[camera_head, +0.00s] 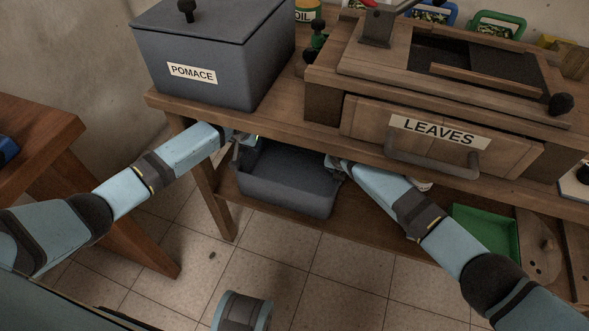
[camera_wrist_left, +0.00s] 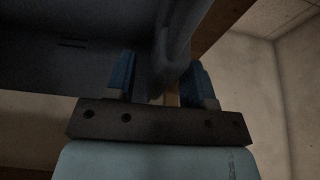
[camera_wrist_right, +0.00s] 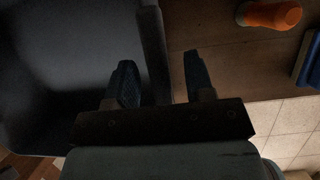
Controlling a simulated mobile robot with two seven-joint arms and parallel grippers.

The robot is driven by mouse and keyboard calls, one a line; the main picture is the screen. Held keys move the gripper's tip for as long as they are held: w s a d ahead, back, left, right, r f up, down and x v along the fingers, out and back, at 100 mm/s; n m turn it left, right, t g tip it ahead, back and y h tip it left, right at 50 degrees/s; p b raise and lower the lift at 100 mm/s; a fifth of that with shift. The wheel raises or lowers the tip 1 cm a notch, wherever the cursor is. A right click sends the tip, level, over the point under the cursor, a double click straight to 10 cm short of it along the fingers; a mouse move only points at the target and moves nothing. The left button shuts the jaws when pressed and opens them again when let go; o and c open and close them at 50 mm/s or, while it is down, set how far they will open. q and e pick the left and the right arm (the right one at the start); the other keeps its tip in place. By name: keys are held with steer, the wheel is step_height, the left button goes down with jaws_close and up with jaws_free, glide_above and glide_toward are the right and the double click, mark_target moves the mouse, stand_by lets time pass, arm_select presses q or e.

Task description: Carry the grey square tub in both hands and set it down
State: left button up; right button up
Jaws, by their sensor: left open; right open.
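The grey square tub (camera_head: 284,196) sits upright on the lower shelf under the bench and looks empty. My left gripper (camera_head: 245,142) is at its left rim, and my right gripper (camera_head: 336,163) is at its right rim. In the left wrist view, my open left gripper (camera_wrist_left: 161,80) has a finger on each side of the tub wall (camera_wrist_left: 172,45). In the right wrist view, my open right gripper (camera_wrist_right: 158,76) straddles the opposite wall (camera_wrist_right: 152,45), with gaps visible. The fingertips are partly hidden in the head view.
The bench top (camera_head: 285,118) overhangs the tub closely. On it stand a grey POMACE bin (camera_head: 215,60) and a wooden press with a LEAVES drawer (camera_head: 370,122). A green tray (camera_head: 487,232) is on the lower shelf to the right. An orange object (camera_wrist_right: 270,15) lies near my right gripper.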

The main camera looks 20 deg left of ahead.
arm_select(q)
steer(key=shift+w+f, duration=0.15)
steer(key=shift+f, duration=0.4)
arm_select(e)
steer(key=shift+w+f, duration=0.2)
steer(key=shift+f, duration=0.3)
arm_select(q)
jaws_close()
arm_select(e)
jaws_close()
arm_select(q)
steer(key=shift+r, duration=0.1)
arm_select(e)
steer(key=shift+r, duration=0.1)
